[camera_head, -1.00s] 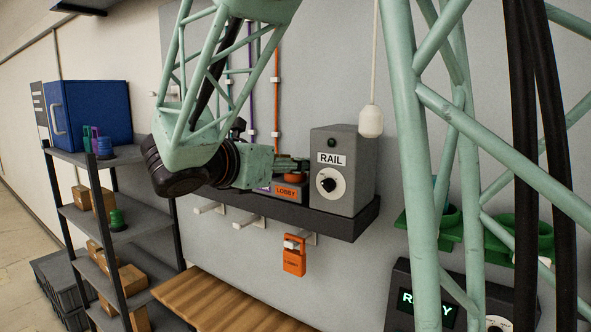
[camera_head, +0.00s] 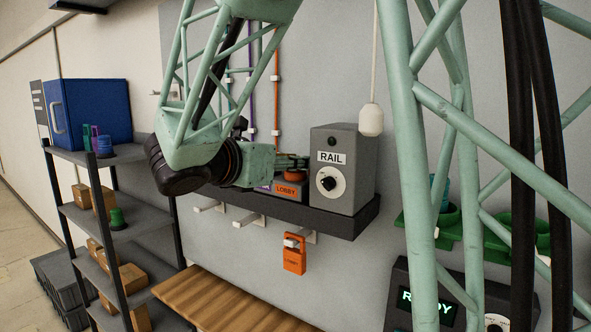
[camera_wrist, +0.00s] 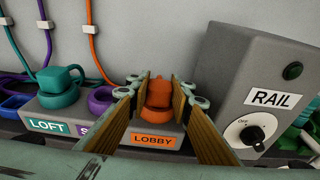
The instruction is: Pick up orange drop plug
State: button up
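The orange drop plug (camera_wrist: 159,92) stands upright in an orange ring on the LOBBY-labelled block (camera_wrist: 152,141). My gripper (camera_wrist: 158,84) is open, with one wooden-faced finger on each side of the plug. Narrow gaps show between the fingers and the plug. In the head view my gripper (camera_head: 291,160) is just above the orange ring at the LOBBY block (camera_head: 290,190). The plug's upper part is mostly hidden there by the fingers.
The grey RAIL box (camera_wrist: 262,95) stands close to the right of my gripper. A teal plug (camera_wrist: 60,85) on the LOFT block and a purple ring (camera_wrist: 100,98) are to the left.

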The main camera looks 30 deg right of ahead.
jog(key=shift+r, duration=0.15)
jog(key=shift+c, duration=0.3)
jog(key=shift+r, duration=4.85)
jog(key=shift+w+a, duration=0.1)
jog(key=shift+w, duration=0.05)
jog(key=shift+w+a+p, duration=0.75)
jog(key=shift+w+a, duration=0.3)
jog(key=shift+w, duration=1.15)
jog(key=shift+w+a+p, duration=0.8)
jog(key=shift+w+a, duration=0.25)
jog(key=shift+w, duration=1.1)
jog(key=shift+w+a+p, duration=0.75)
jog(key=shift+w+a, duration=0.3)
jog(key=shift+w, duration=1.15)
jog(key=w+a, duration=0.5)
jog(key=w, duration=0.7)
jog(key=w+a, duration=0.6)
jog(key=w, duration=0.6)
jog(key=shift+a, duration=0.3)
